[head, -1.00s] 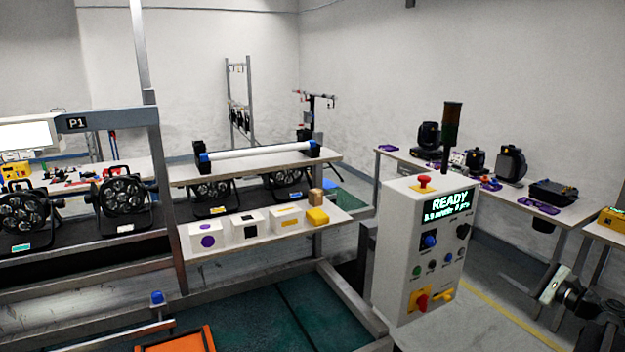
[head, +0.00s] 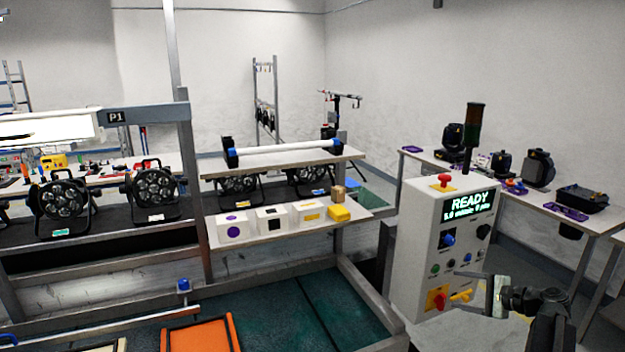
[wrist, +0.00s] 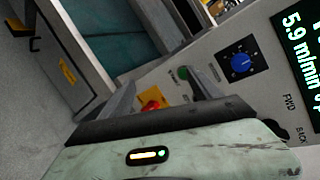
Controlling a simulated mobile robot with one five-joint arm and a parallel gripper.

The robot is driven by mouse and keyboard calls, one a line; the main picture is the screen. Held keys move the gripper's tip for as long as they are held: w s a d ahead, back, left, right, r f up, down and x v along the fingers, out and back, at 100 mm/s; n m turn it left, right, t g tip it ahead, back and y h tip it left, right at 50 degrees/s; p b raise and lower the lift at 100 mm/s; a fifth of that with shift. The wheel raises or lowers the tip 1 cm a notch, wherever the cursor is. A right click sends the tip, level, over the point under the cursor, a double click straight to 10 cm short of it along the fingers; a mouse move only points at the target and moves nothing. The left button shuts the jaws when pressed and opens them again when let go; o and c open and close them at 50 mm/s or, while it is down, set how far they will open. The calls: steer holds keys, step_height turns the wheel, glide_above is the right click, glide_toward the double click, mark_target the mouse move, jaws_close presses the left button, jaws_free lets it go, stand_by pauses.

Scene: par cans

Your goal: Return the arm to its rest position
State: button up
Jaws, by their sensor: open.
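My gripper (head: 497,296) is at the lower right of the head view, in front of the control cabinet (head: 412,262). In the wrist view my gripper (wrist: 158,95) has its two fingers apart with nothing between them. Beyond the fingers is the cabinet's panel (wrist: 205,62), with a blue knob (wrist: 238,58), a green button (wrist: 184,73) and a red knob on a yellow plate (wrist: 151,105). The cabinet's screen (head: 468,203) reads READY. In the head view the gripper is close to the yellow handle (head: 462,296); I cannot tell whether they touch.
A conveyor with several par cans (head: 155,190) runs at the left and middle. A shelf (head: 290,232) holds white boxes and a yellow block. An orange bin (head: 200,335) lies low in front. A side table (head: 515,190) with lamps stands at the right.

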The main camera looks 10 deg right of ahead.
steer(key=w+a+f+n+g, duration=0.1)
steer(key=a+f+n+g, duration=0.4)
steer(key=a, duration=0.9)
steer(key=s+a+f+n+g+h, duration=0.2)
steer(key=s+a+f+n, duration=0.1)
steer(key=a, duration=0.5)
steer(key=s+a+f+n+g+h, duration=0.2)
steer(key=a+n, duration=0.3)
steer(key=a, duration=0.3)
steer(key=s+a+f+n+g+h, duration=0.2)
steer(key=s+a+f+n+h, duration=0.1)
steer(key=a, duration=0.4)
step_height(320, 180, down, 2)
steer(key=shift+s+a+f+n+g, duration=0.1)
steer(key=shift+s+a+n+g, duration=0.4)
steer(key=shift+s, duration=0.5)
steer(key=shift+d, duration=0.1)
